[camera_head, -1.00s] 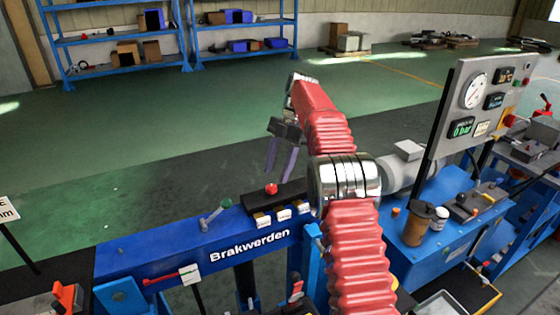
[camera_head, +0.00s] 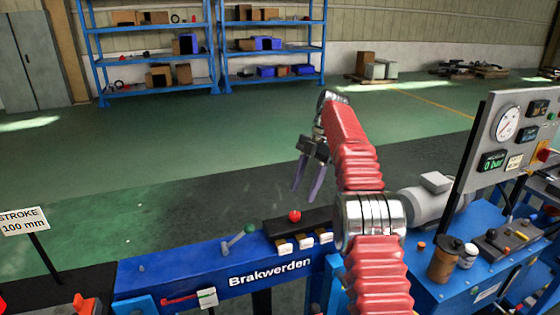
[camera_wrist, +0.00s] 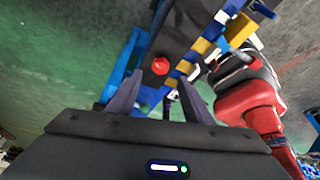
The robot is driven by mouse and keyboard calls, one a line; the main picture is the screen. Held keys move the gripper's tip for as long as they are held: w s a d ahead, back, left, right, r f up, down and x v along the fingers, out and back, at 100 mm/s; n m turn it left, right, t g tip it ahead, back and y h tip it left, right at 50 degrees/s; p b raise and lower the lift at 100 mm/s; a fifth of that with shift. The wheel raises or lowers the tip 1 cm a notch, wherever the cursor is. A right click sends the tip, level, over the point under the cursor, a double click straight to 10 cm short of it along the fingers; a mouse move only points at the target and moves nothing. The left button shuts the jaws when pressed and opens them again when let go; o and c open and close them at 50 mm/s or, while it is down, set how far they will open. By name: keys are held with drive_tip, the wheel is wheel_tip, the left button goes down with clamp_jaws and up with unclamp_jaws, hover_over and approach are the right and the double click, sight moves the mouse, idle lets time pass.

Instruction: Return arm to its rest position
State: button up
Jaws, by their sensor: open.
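My gripper (camera_head: 309,178) hangs at the end of my red-sleeved arm in the head view, above and behind the blue Brakwerden stand (camera_head: 200,272). Its two fingers point down and are apart, with nothing between them. In the wrist view my gripper (camera_wrist: 160,100) also shows open and empty. Beyond the fingertips there is a red knob (camera_wrist: 160,66) on the stand's dark block. The red knob also shows in the head view (camera_head: 295,216), below the gripper and apart from it.
A gauge panel (camera_head: 512,140) stands at the right, above a blue bench with a grey motor (camera_head: 430,203). A STROKE 100 mm sign (camera_head: 22,220) is at the left. Blue shelves (camera_head: 215,60) stand far back. The green floor (camera_head: 140,140) behind the stand is clear.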

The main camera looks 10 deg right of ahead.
drive_tip(key=s+a+r+m+t+h, duration=0.1)
drive_tip(key=s+a+r+m+t, duration=0.1)
drive_tip(key=s+r+m, duration=0.55)
drive_tip(key=s+a+r+m+t+h, duration=0.15)
drive_tip(key=s+r+m, duration=0.3)
drive_tip(key=s, duration=0.55)
drive_tip(key=s+f+m+t, duration=0.1)
drive_tip(key=s+f+m, duration=0.2)
drive_tip(key=s, duration=0.4)
drive_tip(key=s+f+m+t+h, duration=0.1)
drive_tip(key=s+f+m, duration=0.3)
drive_tip(key=s, duration=0.4)
drive_tip(key=s+f+m+t, duration=0.2)
drive_tip(key=s+f+m, duration=0.2)
drive_tip(key=s, duration=0.4)
drive_tip(key=shift+d+m, duration=0.25)
drive_tip(key=shift+m, duration=0.25)
